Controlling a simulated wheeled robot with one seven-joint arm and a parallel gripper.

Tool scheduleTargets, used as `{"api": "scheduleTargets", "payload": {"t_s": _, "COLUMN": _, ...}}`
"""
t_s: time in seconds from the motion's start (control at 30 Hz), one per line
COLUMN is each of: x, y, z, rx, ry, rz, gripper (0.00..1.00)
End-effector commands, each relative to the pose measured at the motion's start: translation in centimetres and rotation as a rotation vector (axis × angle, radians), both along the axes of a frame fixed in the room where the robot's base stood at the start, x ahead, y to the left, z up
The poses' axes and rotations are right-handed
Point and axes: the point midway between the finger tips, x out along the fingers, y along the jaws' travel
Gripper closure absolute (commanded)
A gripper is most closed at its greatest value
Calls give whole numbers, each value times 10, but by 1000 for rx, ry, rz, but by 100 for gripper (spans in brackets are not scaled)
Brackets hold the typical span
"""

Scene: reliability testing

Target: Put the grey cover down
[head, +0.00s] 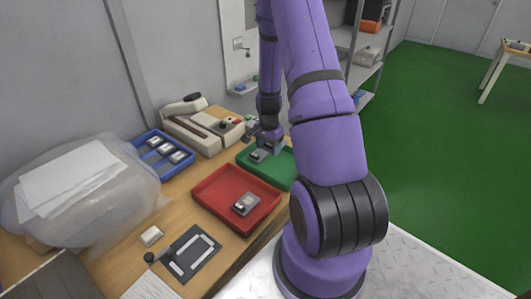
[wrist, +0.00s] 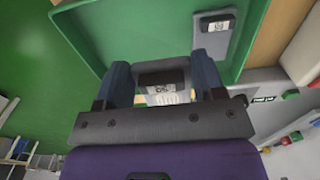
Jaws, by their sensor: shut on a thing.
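The grey cover (wrist: 158,73), a small grey block with a white printed label, is between the two dark blue fingers of my gripper (wrist: 161,68) in the wrist view. My gripper is shut on it and holds it over the green tray (wrist: 85,38). In the head view my gripper (head: 263,147) is over the green tray (head: 283,178), at its left part. A second grey piece with a label (wrist: 214,31) lies in the green tray in the wrist view. I cannot tell whether the held cover touches the tray floor.
A red tray (head: 213,185) in front holds a grey device (head: 245,204). A blue tray (head: 177,172) holds several pale parts. A beige machine (head: 195,124) stands behind. A plastic bag with papers (head: 70,180) fills the left. A dark fixture (head: 190,254) lies near the front edge.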

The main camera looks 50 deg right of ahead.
Motion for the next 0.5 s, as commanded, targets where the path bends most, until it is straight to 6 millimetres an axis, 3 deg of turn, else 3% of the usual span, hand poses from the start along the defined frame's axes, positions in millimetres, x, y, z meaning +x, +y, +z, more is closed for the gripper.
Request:
{"api": "scheduleTargets", "payload": {"t_s": 0.33, "x": 1, "y": 1, "z": 10, "rx": 0, "ry": 0, "rz": 4, "gripper": 60}}
{"api": "scheduleTargets", "payload": {"t_s": 0.5, "x": 16, "y": 18, "z": 10, "rx": 1, "ry": 0, "rz": 111, "gripper": 60}}
